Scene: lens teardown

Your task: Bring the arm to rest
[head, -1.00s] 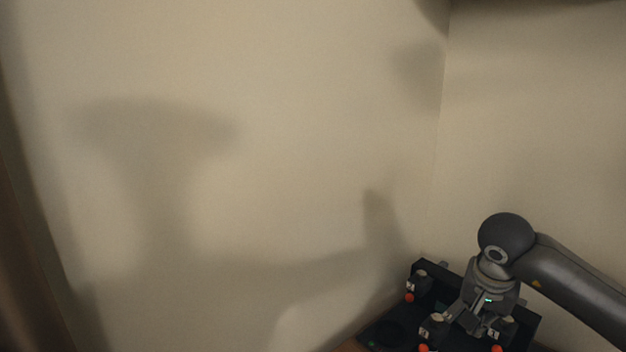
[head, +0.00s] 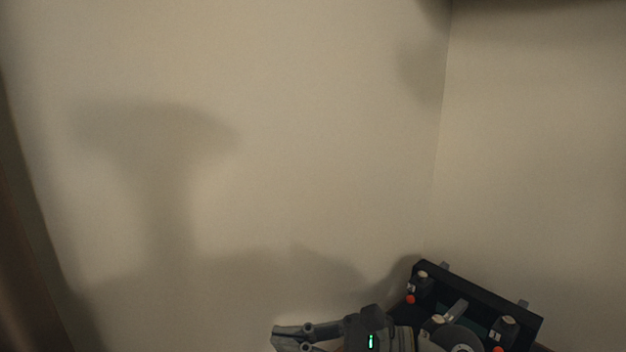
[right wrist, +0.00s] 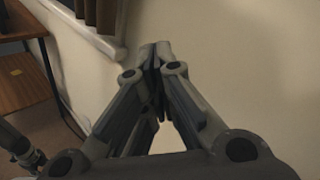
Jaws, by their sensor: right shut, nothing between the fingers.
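My right gripper (head: 280,338) is at the bottom of the head view, turned sideways and pointing left in front of the wall. Its fingers look close together with nothing between them. In the right wrist view my right gripper (right wrist: 157,50) shows its fingertips meeting, empty, with the pale wall beyond. My left gripper is not in the head view.
The pale wall (head: 300,150) fills most of the head view. A brown wooden table (right wrist: 22,25) stands at the left of the right wrist view, beside a window sill (right wrist: 85,28).

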